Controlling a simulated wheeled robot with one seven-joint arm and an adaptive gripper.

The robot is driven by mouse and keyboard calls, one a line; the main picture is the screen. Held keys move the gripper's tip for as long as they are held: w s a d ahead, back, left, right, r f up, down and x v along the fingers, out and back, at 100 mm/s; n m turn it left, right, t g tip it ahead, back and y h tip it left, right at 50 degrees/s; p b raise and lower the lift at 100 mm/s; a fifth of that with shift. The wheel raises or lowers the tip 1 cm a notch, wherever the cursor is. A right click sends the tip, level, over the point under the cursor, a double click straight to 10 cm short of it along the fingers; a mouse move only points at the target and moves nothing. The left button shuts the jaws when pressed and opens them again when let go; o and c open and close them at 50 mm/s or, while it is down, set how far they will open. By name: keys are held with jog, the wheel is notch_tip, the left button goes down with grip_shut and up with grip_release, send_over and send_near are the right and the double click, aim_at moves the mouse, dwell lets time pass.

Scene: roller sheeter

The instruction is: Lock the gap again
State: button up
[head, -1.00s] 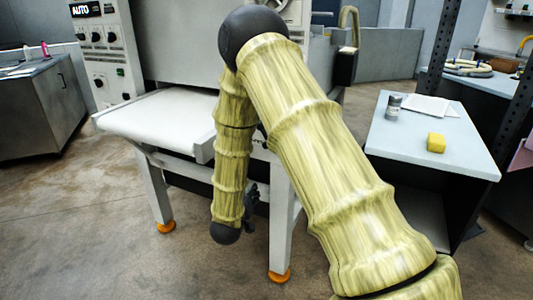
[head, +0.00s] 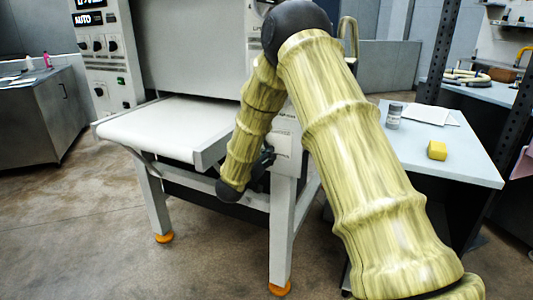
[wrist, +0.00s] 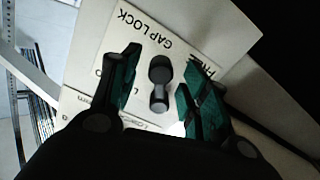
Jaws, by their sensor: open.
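In the wrist view a pale plate (wrist: 130,45) shows the words GAP LOCK, upside down, and part of another label at its right, partly hidden by a finger. A dark lever or knob (wrist: 159,84) with rounded ends stands on the plate. My gripper (wrist: 164,66) is open, with one green-padded finger on each side of the lever and gaps between. Which label the lever points to I cannot tell. In the head view my gripper (head: 264,165) is small and dark beside the sheeter's front leg, partly hidden, below a small labelled plate (head: 286,138).
The sheeter's white conveyor table (head: 170,125) extends left of my arm. Its control panel (head: 103,50) stands behind. A side table (head: 465,170) at right holds a jar (head: 394,115), papers (head: 428,111) and a yellow block (head: 437,150). Floor is clear at front left.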

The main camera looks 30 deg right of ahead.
jog(key=shift+x, duration=1.35)
